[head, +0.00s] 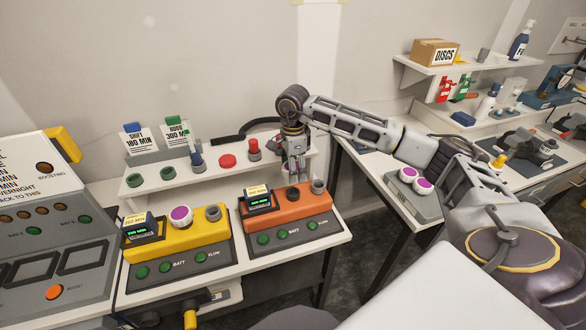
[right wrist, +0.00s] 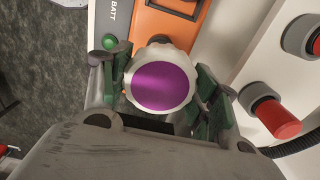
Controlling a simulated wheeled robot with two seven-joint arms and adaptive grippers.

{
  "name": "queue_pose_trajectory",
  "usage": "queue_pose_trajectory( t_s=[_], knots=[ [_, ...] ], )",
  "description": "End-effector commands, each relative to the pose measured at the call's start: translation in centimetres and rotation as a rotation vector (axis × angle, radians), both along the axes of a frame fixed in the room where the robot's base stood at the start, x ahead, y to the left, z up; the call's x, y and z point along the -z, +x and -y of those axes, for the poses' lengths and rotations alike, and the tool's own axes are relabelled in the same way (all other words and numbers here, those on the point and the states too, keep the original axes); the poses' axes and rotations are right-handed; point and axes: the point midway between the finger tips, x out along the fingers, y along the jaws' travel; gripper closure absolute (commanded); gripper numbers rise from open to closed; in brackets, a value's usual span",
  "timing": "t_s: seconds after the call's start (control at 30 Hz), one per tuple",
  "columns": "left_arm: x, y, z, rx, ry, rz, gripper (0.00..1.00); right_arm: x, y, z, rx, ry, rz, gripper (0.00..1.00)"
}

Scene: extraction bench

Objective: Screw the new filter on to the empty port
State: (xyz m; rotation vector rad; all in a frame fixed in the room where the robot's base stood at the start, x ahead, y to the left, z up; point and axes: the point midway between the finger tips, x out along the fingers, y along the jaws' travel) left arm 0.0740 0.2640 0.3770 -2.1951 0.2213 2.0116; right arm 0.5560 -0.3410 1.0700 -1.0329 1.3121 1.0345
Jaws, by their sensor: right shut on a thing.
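In the right wrist view, a white ribbed filter (right wrist: 160,85) with a purple top sits between the green fingers of my right gripper (right wrist: 165,92), which is shut on it. In the head view, my right gripper (head: 295,174) points down over the orange unit (head: 285,212). The filter is hard to make out there. The orange unit has a dark round port (head: 292,195) below the gripper and a grey round fitting (head: 319,186) to its right. I cannot tell whether the filter touches the port. My left gripper is not in view.
A yellow unit (head: 160,243) with a purple-topped filter (head: 181,216) stands left of the orange one. A shelf (head: 135,190) with red and green knobs runs behind. More purple-topped filters (head: 407,174) sit on a grey tray (head: 418,206) at right.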

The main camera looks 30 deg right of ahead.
Motion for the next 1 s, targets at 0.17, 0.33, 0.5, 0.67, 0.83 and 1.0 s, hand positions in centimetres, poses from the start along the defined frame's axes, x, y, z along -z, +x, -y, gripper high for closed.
queue_pose_trajectory(
  t_s=[0.17,0.33,0.5,0.67,0.83,1.0],
  knots=[
    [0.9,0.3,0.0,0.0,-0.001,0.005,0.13,1.2,0.0,0.0,0.0,0.0,0.0,0.72],
    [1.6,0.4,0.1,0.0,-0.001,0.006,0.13,2.2,0.0,0.0,0.0,0.0,0.0,0.72],
    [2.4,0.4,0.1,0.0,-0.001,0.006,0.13,3.2,0.0,0.0,0.0,0.0,0.001,0.72],
    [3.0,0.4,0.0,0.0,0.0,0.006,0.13,4.2,0.0,0.0,0.0,0.0,0.0,0.72],
    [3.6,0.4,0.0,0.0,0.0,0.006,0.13,5.0,0.0,0.0,0.0,0.0,0.0,0.72],
    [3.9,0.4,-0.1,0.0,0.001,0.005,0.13,5.5,0.0,0.0,0.0,0.0,0.0,0.72]
  ],
)
